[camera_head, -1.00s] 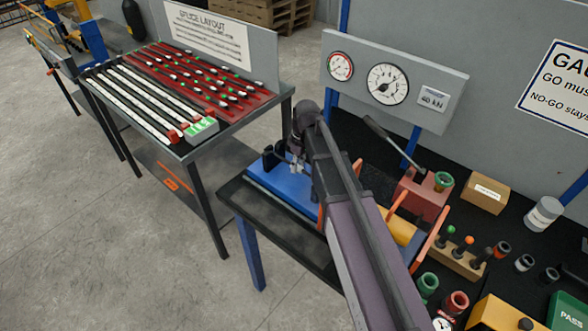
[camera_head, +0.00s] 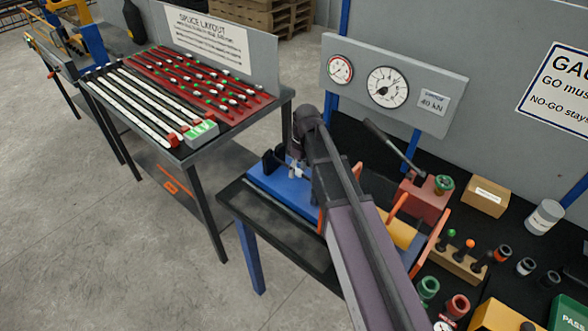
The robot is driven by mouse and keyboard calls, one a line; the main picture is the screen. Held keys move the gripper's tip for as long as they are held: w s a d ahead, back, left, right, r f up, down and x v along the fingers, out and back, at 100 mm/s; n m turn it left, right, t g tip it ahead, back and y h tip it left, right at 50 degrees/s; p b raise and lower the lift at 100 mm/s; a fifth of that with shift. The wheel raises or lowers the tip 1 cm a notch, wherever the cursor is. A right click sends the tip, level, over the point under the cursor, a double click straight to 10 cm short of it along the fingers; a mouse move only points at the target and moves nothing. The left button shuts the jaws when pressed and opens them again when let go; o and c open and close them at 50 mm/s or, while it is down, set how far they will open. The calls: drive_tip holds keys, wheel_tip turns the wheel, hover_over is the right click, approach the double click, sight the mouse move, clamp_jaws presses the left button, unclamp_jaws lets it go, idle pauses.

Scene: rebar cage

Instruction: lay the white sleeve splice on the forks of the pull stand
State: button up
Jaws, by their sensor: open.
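The pull stand is a blue bed (camera_head: 276,187) on a dark bench, with a dark upright bracket (camera_head: 272,163) at its far end and a yellow cylinder (camera_head: 404,236) between orange bars (camera_head: 397,204) to the right. My arm crosses over the middle of it and hides much of it. My gripper (camera_head: 296,172) points down just above the blue bed, beside the dark bracket. It is open, small and partly hidden. A small pale patch shows at the fingers; I cannot tell whether it is the white sleeve splice or gripper metal. The forks are not clearly visible.
A layout table (camera_head: 172,106) on the left holds long bars, red trays and several small white and green pieces. A gauge panel (camera_head: 390,84) stands behind the bench. A red pump (camera_head: 422,197), carton (camera_head: 486,195) and plug block (camera_head: 459,262) crowd the right. Floor space lies in front left.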

drive_tip(key=shift+r, duration=0.15)
wheel_tip(320, 180, up, 12)
drive_tip(key=w+d+p, duration=0.1)
drive_tip(key=w+p, duration=0.1)
drive_tip(key=p, duration=1)
drive_tip(key=shift+d, duration=0.2)
drive_tip(key=shift+s, duration=0.1)
idle(0.3)
drive_tip(key=s+d+m, duration=0.3)
drive_tip(key=s+d, duration=0.2)
drive_tip(key=s+d+m+t+h, duration=0.1)
drive_tip(key=s+d+m, duration=0.2)
drive_tip(key=s+d, duration=0.2)
drive_tip(key=s+d+m, duration=0.4)
drive_tip(key=s+d, duration=0.1)
drive_tip(key=d, duration=0.1)
drive_tip(key=shift+s+d+f+t, duration=0.15)
drive_tip(key=shift+d+f+t, duration=0.15)
drive_tip(key=shift+d+t, duration=0.1)
